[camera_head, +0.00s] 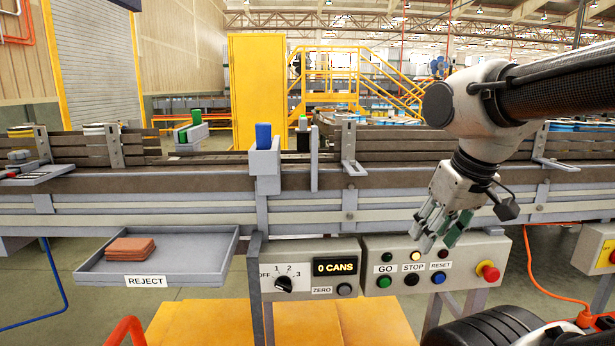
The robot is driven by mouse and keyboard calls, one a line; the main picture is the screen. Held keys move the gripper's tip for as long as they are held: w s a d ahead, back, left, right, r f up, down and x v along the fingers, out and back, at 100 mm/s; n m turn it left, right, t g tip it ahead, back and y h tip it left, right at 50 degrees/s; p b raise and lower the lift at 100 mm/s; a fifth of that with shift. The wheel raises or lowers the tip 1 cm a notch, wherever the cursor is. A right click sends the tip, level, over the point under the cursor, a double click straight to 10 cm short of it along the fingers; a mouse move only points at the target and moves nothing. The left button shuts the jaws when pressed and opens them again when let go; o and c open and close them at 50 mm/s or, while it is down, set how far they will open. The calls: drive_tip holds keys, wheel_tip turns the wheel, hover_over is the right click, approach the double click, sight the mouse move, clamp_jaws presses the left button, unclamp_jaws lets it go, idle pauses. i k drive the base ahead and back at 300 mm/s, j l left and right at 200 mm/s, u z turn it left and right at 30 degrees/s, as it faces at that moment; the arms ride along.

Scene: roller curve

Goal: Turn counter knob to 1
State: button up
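The counter knob (284,284) is a small black round dial on the left grey control box, under the marks OFF, 1, 2 and 3. It is too small to tell surely which mark its pointer faces. The counter display (335,267) beside it reads "0 CANS". My gripper (438,238) hangs to the right of the knob, in front of the upper part of the GO/STOP/RESET box, clear of the knob. Its fingers, with green pads, are apart with nothing seen between them.
A ZERO button (344,289) sits right of the knob. The right box (435,262) carries GO, STOP and RESET buttons and a red emergency button (488,271). A reject tray (205,273) with brown pieces projects at left. The conveyor (390,179) runs behind.

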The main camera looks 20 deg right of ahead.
sight(283, 283)
drive_tip(key=k+j+z, duration=0.25)
drive_tip(key=j, duration=0.4)
drive_tip(key=k+j+z, duration=0.2)
drive_tip(key=j, duration=0.45)
drive_tip(key=k+j+z, duration=0.25)
drive_tip(key=k+j, duration=0.15)
drive_tip(key=j, duration=0.15)
drive_tip(key=k+j+z, duration=0.25)
drive_tip(key=k+j, duration=0.15)
drive_tip(key=j, duration=0.1)
